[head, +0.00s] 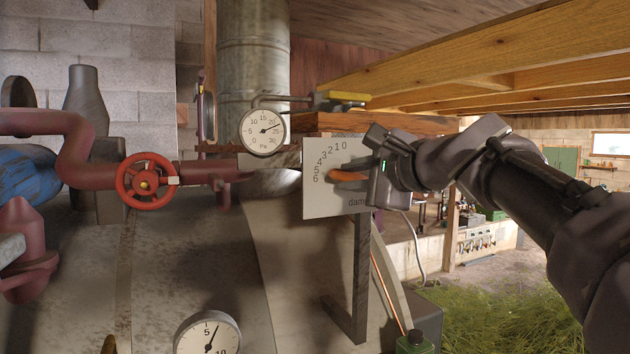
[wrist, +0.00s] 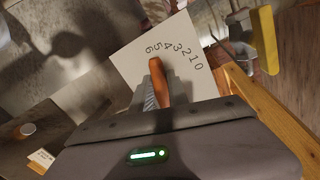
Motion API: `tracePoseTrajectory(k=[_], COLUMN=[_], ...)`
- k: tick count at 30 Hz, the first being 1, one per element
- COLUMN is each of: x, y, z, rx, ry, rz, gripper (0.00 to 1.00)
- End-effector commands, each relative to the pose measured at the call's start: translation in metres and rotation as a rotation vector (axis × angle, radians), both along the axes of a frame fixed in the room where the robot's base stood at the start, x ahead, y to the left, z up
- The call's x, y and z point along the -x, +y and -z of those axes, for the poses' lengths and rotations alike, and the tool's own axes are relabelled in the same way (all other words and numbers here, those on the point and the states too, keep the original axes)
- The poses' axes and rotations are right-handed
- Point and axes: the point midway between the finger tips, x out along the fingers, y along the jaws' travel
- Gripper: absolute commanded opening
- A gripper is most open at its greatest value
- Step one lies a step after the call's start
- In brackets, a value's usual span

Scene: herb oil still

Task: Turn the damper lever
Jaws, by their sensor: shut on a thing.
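The damper lever is an orange handle (head: 348,176) in front of a white scale plate (head: 328,203) marked 0 to 6. The lever lies nearly level in the head view, its free end pointing left towards the 6. In the wrist view the orange lever (wrist: 158,78) rises between my fingers, its tip near the 6 and 5 on the plate (wrist: 138,48). My gripper (head: 368,172) comes from the right and is shut on the lever, hiding part of it. Its body fills the bottom of the wrist view (wrist: 166,100).
A pressure gauge (head: 262,131) and a red valve wheel (head: 146,182) are left of the plate. A second dial (head: 208,334) is below. Wooden beams (head: 480,60) run overhead at the right. Cut grass (head: 490,315) lies at the lower right.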

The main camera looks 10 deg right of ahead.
Motion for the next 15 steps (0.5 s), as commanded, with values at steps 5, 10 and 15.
tracePoseTrajectory(k=[5,10,15], x=[-0.0016,-0.0015,-0.0015], y=[-0.0014,-0.0013,-0.0013], z=[0.0068,0.0061,0.0056], rx=[0.041,0.056,0.058], ry=[-0.002,-0.008,-0.009], rz=[0.002,0.003,0.002], gripper=[0.0,0.0,0.0])
